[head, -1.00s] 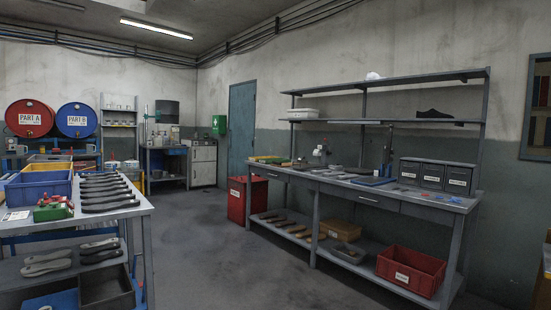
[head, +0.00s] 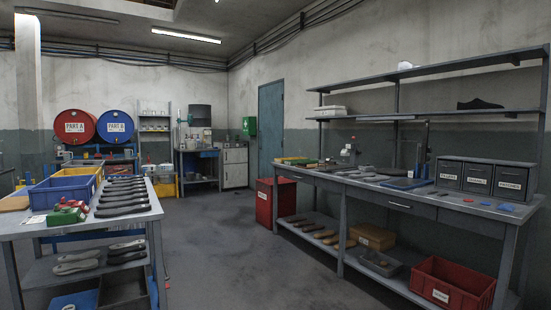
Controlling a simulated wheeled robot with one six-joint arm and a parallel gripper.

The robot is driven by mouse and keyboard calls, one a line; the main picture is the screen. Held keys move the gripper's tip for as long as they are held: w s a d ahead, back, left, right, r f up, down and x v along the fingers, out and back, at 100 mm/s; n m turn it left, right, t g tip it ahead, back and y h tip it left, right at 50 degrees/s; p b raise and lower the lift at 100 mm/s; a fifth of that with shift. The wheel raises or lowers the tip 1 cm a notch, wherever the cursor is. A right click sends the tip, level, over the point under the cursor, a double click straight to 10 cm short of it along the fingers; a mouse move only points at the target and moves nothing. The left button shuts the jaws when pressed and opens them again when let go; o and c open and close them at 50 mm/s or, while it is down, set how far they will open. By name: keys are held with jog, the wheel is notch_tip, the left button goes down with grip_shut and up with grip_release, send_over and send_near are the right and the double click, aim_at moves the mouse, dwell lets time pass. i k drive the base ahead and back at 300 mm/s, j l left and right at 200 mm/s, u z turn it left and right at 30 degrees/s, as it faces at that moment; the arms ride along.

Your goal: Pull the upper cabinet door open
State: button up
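A small white-grey cabinet (head: 235,168) stands against the back wall, left of the blue-grey room door. It is far off and small in the head view. Its front looks closed, and I cannot make out its handles or which panel is the upper door. My gripper is not in view.
A workbench (head: 399,206) with shelves runs along the right, with a red bin (head: 278,201) at its far end. A table (head: 159,206) with shoe soles and crates stands at left. Between them the grey floor (head: 232,248) is clear toward the cabinet.

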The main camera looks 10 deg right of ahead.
aim_at(239, 155)
jog(key=i, duration=11.45)
jog(key=j+u, duration=0.05)
jog(key=j, duration=0.35)
